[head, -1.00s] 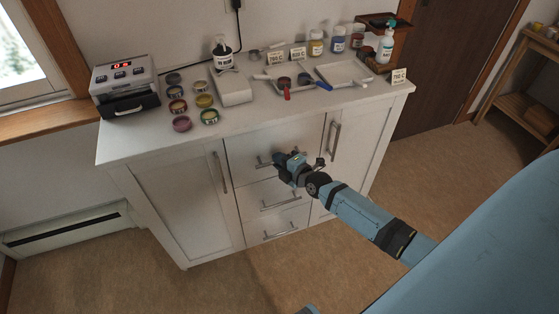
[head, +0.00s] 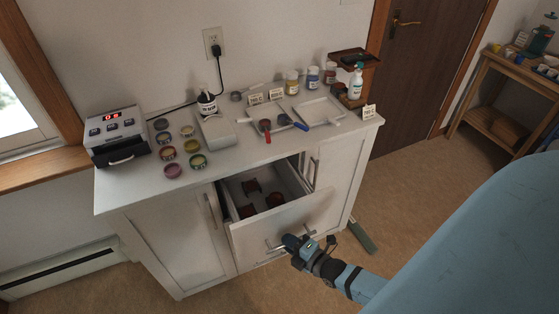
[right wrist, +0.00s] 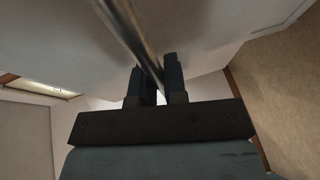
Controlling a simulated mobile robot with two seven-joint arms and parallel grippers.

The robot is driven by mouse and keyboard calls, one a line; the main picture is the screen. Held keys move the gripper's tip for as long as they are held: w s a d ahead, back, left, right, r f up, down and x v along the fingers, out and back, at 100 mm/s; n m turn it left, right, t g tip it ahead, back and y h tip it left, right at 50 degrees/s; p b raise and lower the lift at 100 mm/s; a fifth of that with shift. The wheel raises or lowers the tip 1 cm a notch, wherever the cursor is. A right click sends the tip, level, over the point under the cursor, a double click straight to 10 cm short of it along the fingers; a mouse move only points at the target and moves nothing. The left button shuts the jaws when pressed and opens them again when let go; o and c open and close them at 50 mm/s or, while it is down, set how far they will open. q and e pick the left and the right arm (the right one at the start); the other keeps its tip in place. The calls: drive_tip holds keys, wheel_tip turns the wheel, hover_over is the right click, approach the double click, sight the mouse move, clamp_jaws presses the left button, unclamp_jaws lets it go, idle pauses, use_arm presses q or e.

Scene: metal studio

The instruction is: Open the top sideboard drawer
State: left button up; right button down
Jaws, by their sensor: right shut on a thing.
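The white sideboard (head: 178,240) stands against the wall. Its top drawer (head: 262,228) is pulled well out, and several dark reddish-brown items (head: 251,187) lie inside it. My right gripper (head: 287,243) is at the front of the drawer, shut on the bar handle (head: 274,245). In the right wrist view the metal handle (right wrist: 133,35) passes between the two dark fingers (right wrist: 158,83). The lower drawers are mostly hidden behind the open drawer and my arm. My left gripper is not in view.
The sideboard top holds a small furnace-like box (head: 116,136), several colored jars (head: 188,131), trays (head: 318,110) and bottles (head: 356,82). A green object (head: 361,236) lies on the floor by the sideboard's right side. A wooden shelf (head: 510,100) stands at the right.

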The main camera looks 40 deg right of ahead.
drive_tip(key=s, duration=0.2)
drive_tip(key=s+a+p, duration=0.1)
drive_tip(key=s, duration=0.2)
drive_tip(key=shift+s+a+p, duration=0.25)
drive_tip(key=shift+s+p, duration=0.1)
drive_tip(key=shift+s, duration=0.05)
drive_tip(key=c, duration=1.2)
unclamp_jaws()
drive_tip(key=v, duration=1.3)
drive_tip(key=shift+s+d+r, duration=0.1)
drive_tip(key=shift+s+r, duration=0.1)
drive_tip(key=shift+s, duration=0.2)
